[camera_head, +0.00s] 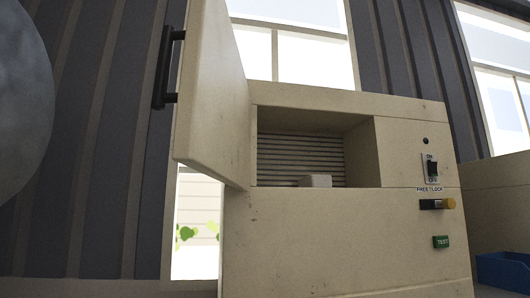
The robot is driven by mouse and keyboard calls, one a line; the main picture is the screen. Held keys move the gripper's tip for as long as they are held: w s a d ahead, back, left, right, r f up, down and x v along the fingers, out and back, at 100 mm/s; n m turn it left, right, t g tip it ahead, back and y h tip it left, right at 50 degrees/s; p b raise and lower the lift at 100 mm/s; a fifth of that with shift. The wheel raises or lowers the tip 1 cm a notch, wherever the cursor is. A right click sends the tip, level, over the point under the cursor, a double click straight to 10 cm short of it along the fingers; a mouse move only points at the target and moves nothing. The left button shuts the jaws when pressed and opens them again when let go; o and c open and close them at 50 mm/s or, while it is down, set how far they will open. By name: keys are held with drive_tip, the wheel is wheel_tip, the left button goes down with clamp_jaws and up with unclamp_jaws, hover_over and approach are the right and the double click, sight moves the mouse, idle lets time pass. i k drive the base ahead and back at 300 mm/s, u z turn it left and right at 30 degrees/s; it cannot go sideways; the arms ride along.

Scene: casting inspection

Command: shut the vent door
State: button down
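The vent door (212,100) is a beige panel that stands wide open, hinged on the left side of the beige cabinet (330,240). A dark bar handle (167,68) is on the door's left face. The cabinet's opening shows a recess with a slatted vent (290,158) at the back. A small pale block (315,181) sits at the bottom of the recess. No gripper fingers show in this view.
The cabinet's right side has a black switch (432,168), a yellow-tipped knob (447,203) by a "FREE/LOCK" label, and a green "TEST" button (441,242). A blue bin (503,270) is at lower right. A grey rounded shape fills the upper left.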

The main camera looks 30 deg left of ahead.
sight(213, 129)
drive_tip(key=z, duration=0.05)
drive_tip(key=k, duration=0.5)
drive_tip(key=u, duration=1.05)
drive_tip(key=i, duration=0.8)
drive_tip(key=z, duration=1.45)
drive_tip(key=k, duration=1.1)
drive_tip(key=u, duration=1.85)
